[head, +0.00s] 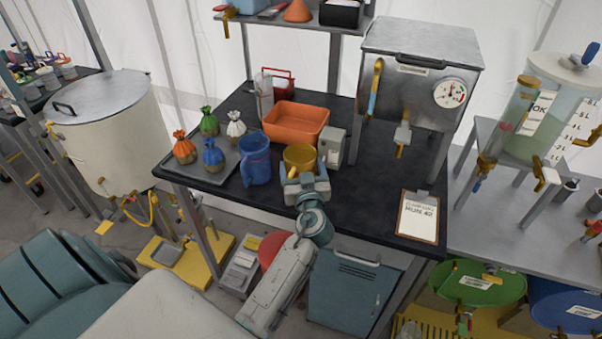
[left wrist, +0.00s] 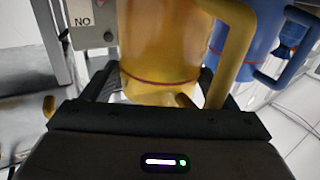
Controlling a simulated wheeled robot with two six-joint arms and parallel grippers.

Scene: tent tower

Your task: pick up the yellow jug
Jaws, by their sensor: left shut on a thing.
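The yellow jug (head: 300,156) is at the front edge of the black table, right of the blue jug. My left gripper (head: 303,181) reaches in from the front and is shut on the yellow jug. In the left wrist view the yellow jug (left wrist: 158,58) stands upright between the two dark fingers (left wrist: 150,92), with its handle on the right. I cannot tell whether its base rests on the table or is lifted. My right gripper is not in view.
The blue jug (head: 255,158) stands close on the left, the grey box (head: 332,147) close on the right. The orange bin (head: 296,121) is behind. A tray (head: 222,183) holds several tied bags. A clipboard (head: 418,217) lies at the right; the table between is clear.

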